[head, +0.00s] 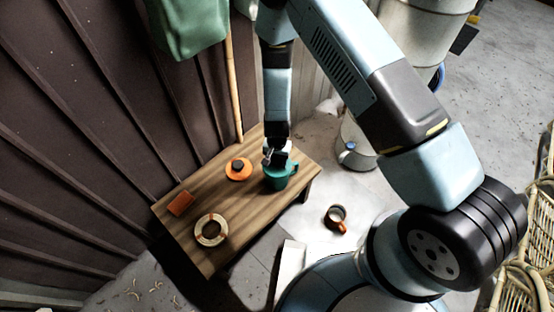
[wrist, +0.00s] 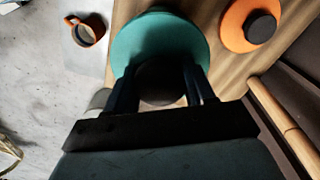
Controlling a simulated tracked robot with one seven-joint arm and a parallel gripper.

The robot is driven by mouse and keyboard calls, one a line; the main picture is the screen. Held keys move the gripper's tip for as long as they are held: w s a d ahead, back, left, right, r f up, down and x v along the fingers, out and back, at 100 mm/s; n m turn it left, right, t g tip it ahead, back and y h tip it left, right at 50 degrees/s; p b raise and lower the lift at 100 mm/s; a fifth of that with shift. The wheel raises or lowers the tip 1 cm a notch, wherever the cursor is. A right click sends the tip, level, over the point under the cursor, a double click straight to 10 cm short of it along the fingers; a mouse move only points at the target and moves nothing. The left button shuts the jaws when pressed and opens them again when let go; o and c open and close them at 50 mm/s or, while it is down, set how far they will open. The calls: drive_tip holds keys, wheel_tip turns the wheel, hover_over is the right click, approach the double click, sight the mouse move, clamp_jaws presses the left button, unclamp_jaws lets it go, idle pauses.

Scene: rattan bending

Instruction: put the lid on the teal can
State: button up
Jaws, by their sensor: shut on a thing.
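The teal can (head: 276,184) stands on the wooden table near its right end. A round teal lid (wrist: 145,38) with a dark knob (wrist: 160,78) fills the top middle of the wrist view. My gripper (wrist: 162,88) is shut on the knob, with one finger on each side. In the head view my gripper (head: 276,158) points down right over the can. The lid hides the can's opening from the wrist view. I cannot tell whether the lid rests on the rim or hangs slightly above it.
An orange lid (head: 239,174) with a dark knob lies left of the can on the table (head: 200,258). An orange block (head: 181,203) and a pale ring (head: 210,230) lie farther left. A brown mug (head: 335,217) stands off the table. A dark ribbed wall rises behind.

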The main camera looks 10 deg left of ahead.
drive_tip(key=shift+f, duration=0.7)
idle(0.9)
drive_tip(key=o, duration=1.1)
drive_tip(key=shift+o, duration=0.4)
drive_tip(key=shift+o, duration=1.3)
drive_tip(key=shift+r, duration=0.15)
drive_tip(key=shift+r, duration=3.9)
